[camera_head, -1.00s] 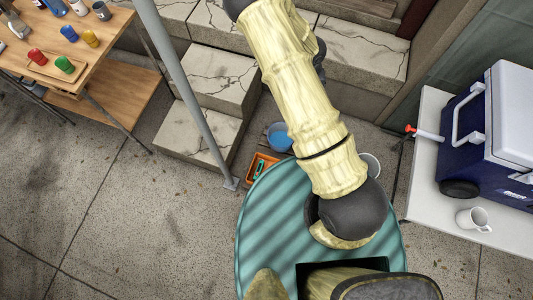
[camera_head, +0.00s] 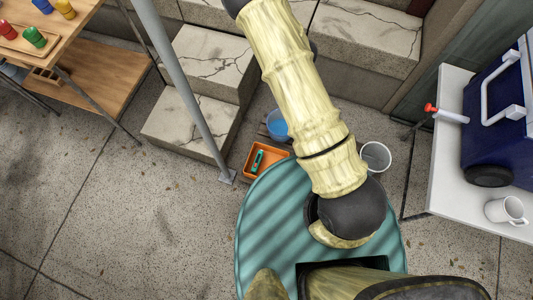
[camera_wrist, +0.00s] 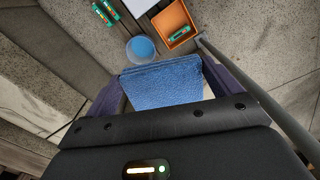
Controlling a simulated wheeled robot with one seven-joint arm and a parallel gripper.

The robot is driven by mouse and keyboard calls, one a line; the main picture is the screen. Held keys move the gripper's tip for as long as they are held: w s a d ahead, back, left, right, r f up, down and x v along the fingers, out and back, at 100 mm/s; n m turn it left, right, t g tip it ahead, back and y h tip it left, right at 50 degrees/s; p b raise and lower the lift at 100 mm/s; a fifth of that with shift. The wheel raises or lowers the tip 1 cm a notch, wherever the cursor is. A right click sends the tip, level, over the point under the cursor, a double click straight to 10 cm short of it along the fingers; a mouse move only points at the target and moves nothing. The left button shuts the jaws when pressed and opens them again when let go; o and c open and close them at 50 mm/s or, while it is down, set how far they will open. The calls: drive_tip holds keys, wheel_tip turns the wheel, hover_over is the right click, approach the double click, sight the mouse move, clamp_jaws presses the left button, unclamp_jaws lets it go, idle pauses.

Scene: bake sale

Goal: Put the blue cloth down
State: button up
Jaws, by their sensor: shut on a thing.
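The blue cloth (camera_wrist: 162,85) shows in the wrist view, held between the two purple fingers of my gripper (camera_wrist: 163,84). My gripper is shut on it, and the cloth is up off the ground. In the head view my arm hides the gripper and the cloth.
An orange tray (camera_head: 266,160) with a green item and a blue-filled tub (camera_head: 277,125) sit by the stone steps (camera_head: 188,125). A grey pole (camera_head: 185,85) stands left of them. A white bucket (camera_head: 375,157) is to the right. A white table (camera_head: 448,150) carries a cooler (camera_head: 487,140) and a mug (camera_head: 506,210).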

drive_tip(key=a+f+n+b, duration=0.2)
drive_tip(key=f+n+b, duration=0.8)
drive_tip(key=f+b, duration=0.8)
drive_tip(key=a+f+n+b, duration=0.2)
drive_tip(key=f+n+b, duration=0.9)
drive_tip(key=f+b, duration=0.7)
drive_tip(key=s+a+f+n+b, duration=0.1)
drive_tip(key=a+f+n+b, duration=0.1)
drive_tip(key=f+n+b, duration=0.8)
wheel_tip(320, 180, down, 11)
drive_tip(key=b, duration=0.9)
drive_tip(key=shift+a, duration=0.4)
drive_tip(key=shift+r, duration=0.1)
wheel_tip(320, 180, down, 6)
drive_tip(key=b, duration=0.5)
